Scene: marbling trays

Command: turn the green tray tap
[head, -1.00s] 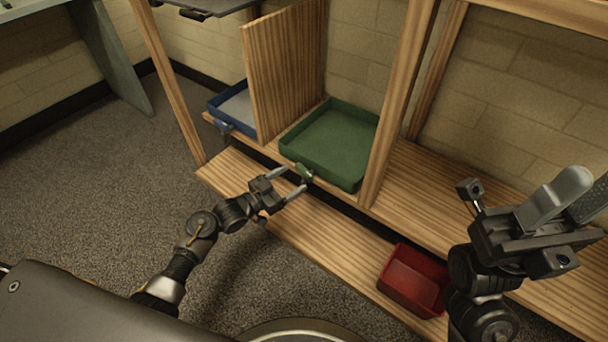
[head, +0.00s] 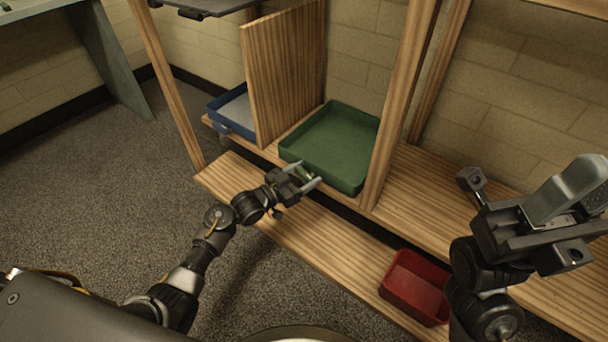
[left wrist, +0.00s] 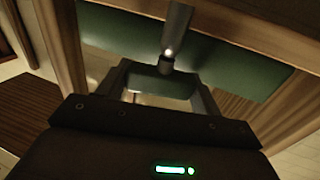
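The green tray (head: 340,150) stands on the wooden shelf, between a wooden divider and a post. My right gripper (head: 570,195) is raised at the right, away from the tray.
A blue tray (head: 236,130) stands left of the wooden divider (head: 284,75). A red bin (head: 415,287) sits on the lower wooden board (head: 325,250). A wooden post (head: 402,110) rises close to the green tray's right side. The carpet at left is clear.

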